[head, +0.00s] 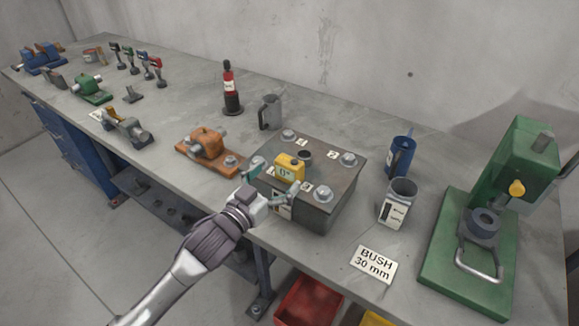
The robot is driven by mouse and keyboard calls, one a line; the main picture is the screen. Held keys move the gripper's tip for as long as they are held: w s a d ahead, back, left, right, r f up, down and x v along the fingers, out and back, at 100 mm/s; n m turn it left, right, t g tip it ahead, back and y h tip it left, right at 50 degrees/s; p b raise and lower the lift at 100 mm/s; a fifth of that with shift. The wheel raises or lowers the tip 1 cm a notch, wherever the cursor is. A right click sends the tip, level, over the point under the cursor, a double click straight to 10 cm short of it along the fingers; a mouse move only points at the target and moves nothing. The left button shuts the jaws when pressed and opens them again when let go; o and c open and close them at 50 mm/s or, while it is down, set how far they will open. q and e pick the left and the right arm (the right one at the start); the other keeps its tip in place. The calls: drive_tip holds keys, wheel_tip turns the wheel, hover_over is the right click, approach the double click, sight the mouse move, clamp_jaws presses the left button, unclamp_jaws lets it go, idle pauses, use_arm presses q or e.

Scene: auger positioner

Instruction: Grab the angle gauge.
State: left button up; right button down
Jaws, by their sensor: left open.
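The angle gauge (290,167) appears to be the small yellow box with a pale face marked "0°". It sits on top of a dark metal block (338,163) with bolts at its corners. My left gripper (273,181) comes in from the lower left and is open. Its two fingers are spread at the near side of the gauge, one to its left and one at its lower right. I cannot tell whether either finger touches it. My right gripper is not in view.
An orange clamp (207,146) stands left of the block. A grey mug (270,112) and a red-black bottle (231,90) stand behind. A blue mug (400,157), a grey cup (398,203), a "BUSH 30 mm" card (373,264) and a green press (500,200) are to the right.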

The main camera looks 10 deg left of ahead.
sight(285, 168)
use_arm(q)
drive_tip(key=shift+w+d+r+p, duration=0.15)
drive_tip(key=shift+w+d+p, duration=0.15)
drive_tip(key=shift+w, duration=0.25)
drive_tip(key=p+x, duration=0.1)
drive_tip(key=x, duration=0.2)
drive_tip(key=shift+w, duration=0.3)
drive_tip(key=shift+w+d, duration=0.2)
drive_tip(key=shift+w, duration=0.1)
drive_tip(key=shift+s, duration=0.1)
drive_tip(key=shift+c, duration=0.3)
drive_tip(key=shift+c, duration=1.3)
drive_tip(key=c, duration=1.2)
